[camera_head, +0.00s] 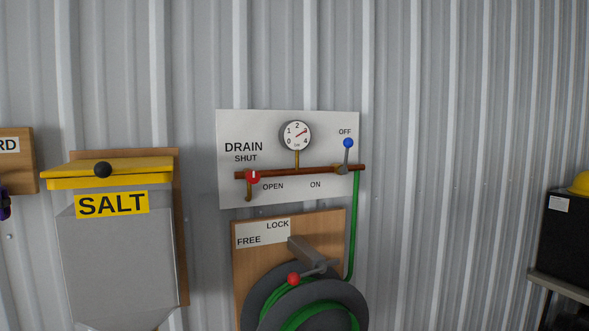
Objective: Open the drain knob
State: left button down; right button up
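The red drain knob (253,176) is at the left end of a copper pipe (318,169) on a white panel (232,125) on the wall. It carries a white mark and sits below the words DRAIN and SHUT, with OPEN to its lower right. A short spout (248,196) hangs below it. A blue-knobbed lever (348,143) at the right end of the pipe stands up by OFF. A round gauge (296,135) is above the pipe. Neither of my grippers is in view.
A hose reel (262,292) with a red-knobbed crank (293,279) is below the panel. A green hose (355,225) runs down from the pipe. A salt bin (115,255) with a yellow lid (140,168) is at left. A black box (566,240) is at far right.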

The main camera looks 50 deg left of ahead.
aim_at(252, 177)
jog(key=u, duration=1.6)
